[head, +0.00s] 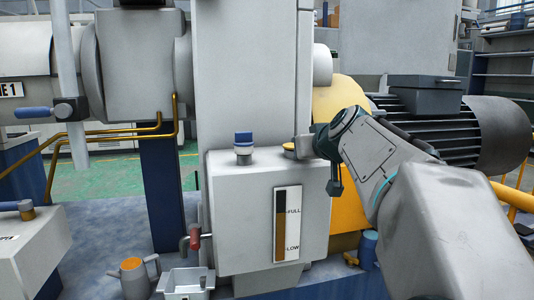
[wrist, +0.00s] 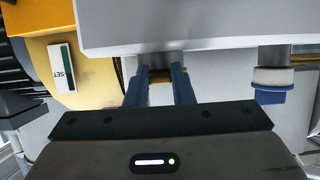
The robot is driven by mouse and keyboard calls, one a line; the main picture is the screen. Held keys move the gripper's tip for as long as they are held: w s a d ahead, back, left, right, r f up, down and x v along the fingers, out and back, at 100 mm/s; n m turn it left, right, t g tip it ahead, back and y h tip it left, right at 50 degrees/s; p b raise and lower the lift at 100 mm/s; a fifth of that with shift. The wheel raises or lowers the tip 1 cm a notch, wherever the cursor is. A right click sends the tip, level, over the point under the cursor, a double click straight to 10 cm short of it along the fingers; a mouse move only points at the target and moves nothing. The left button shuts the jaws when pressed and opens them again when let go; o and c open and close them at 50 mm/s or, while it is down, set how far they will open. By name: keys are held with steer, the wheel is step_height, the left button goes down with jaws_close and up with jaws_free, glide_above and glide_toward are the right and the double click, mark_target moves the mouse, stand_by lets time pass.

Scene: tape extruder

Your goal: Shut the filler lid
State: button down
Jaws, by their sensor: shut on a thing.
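The filler (head: 289,150) sits on top of the pale grey tank (head: 235,195), at its right side, in the head view. Only a yellow part of it shows there, beside a small pale grey piece. My gripper (head: 308,146) reaches it from the right and hides much of it. In the wrist view the two blue-grey fingers of my gripper (wrist: 159,82) close around a yellow-brown part, the filler lid (wrist: 160,73). The lid's angle and hinge cannot be made out.
A blue-topped cap (head: 243,141) stands on the tank left of the filler. It also shows in the wrist view (wrist: 270,88). A tall grey column (head: 252,70) rises behind the tank. A red-handled valve (head: 194,238) and a jug (head: 133,277) are at lower left.

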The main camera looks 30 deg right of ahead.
steer(key=shift+w+a+f, duration=0.1)
steer(key=c, duration=1.2)
jaws_free()
steer(key=shift+c, duration=0.2)
